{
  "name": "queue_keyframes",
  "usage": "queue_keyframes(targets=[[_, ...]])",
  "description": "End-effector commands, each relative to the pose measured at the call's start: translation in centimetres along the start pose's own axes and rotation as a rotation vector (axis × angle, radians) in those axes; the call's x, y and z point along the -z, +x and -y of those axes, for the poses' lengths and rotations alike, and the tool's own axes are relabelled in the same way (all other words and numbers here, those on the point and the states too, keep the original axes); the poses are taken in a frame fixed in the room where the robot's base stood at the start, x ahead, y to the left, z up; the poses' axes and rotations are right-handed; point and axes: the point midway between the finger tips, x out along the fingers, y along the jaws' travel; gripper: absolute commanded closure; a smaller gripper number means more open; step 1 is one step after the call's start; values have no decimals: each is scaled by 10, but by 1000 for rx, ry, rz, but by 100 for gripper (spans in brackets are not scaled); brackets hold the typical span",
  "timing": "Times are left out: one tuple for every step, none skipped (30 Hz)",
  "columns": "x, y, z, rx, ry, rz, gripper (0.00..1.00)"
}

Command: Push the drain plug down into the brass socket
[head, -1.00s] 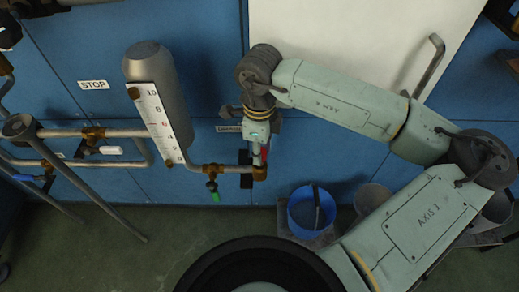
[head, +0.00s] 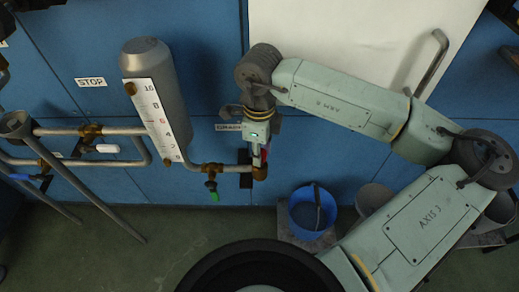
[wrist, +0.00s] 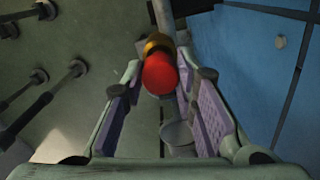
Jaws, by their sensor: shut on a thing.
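The drain plug shows as a red rounded knob (wrist: 159,75) between my fingers in the wrist view, and as a small red patch (head: 264,155) in the head view. My gripper (wrist: 160,88) is shut on it, with a purple-padded finger on each side. In the head view my gripper (head: 262,152) points down at the pipe end. The brass socket (head: 260,173) is at the right end of the pipe, right below the red plug; it also shows beyond the knob in the wrist view (wrist: 157,43). How deep the plug sits cannot be told.
A grey cylinder (head: 155,65) with a white scale (head: 153,118) stands left of my gripper. A green-handled valve (head: 213,185) is on the pipe just left of the socket. A blue bucket (head: 296,222) stands below right. Blue panels (head: 200,50) lie behind.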

Motion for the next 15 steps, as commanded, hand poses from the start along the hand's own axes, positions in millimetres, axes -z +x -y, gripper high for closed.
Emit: queue_keyframes(targets=[[0,2,0,0,0,0,100],[0,3,0,0,0,0,100],[0,4,0,1,0,0,100],[0,4,0,1,0,0,100],[0,5,0,1,0,0,100],[0,6,0,1,0,0,100],[0,6,0,1,0,0,100],[0,7,0,1,0,0,100],[0,8,0,1,0,0,100],[0,8,0,1,0,0,100],[0,9,0,1,0,0,100],[0,10,0,1,0,0,100],[0,10,0,1,0,0,100],[0,11,0,1,0,0,100],[0,12,0,1,0,0,100]])
